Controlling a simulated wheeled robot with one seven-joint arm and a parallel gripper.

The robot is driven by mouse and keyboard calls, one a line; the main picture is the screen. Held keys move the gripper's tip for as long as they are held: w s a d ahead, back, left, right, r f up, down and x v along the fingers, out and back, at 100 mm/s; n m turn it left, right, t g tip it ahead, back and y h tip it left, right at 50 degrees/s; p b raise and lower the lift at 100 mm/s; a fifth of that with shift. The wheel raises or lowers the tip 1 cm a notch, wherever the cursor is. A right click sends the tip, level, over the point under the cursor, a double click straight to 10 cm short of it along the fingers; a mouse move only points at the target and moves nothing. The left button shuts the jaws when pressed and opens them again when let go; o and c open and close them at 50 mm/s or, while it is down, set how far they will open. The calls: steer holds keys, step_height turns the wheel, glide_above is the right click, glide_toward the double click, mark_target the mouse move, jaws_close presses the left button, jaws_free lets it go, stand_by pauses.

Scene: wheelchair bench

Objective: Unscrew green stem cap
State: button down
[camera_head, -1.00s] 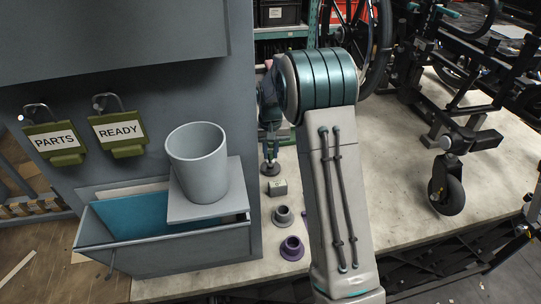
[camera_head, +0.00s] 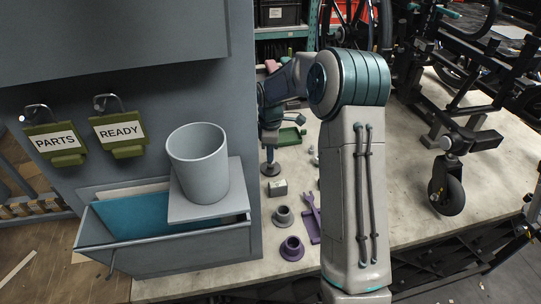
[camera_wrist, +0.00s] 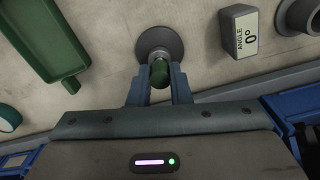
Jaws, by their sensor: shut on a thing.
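The green stem cap (camera_wrist: 159,72) shows in the wrist view on a stem that rises from a round grey base (camera_wrist: 151,39). My gripper (camera_wrist: 159,77) has a blue finger on each side of the cap and is shut on it. In the head view my gripper (camera_head: 268,155) points down over the grey base (camera_head: 270,169), which rests on the bench. The cap is too small and hidden to make out there.
A small block (camera_head: 277,188) marked "ANGLE 0°" stands close by, also seen in the wrist view (camera_wrist: 239,35). A grey ring-shaped piece (camera_head: 283,215) and a purple one (camera_head: 292,248) stand nearer. A green tray (camera_wrist: 40,40) lies left in the wrist view. A grey cabinet (camera_head: 130,185) walls the left.

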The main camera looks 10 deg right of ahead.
steer(key=shift+r+p, duration=0.65)
steer(key=shift+r, duration=0.4)
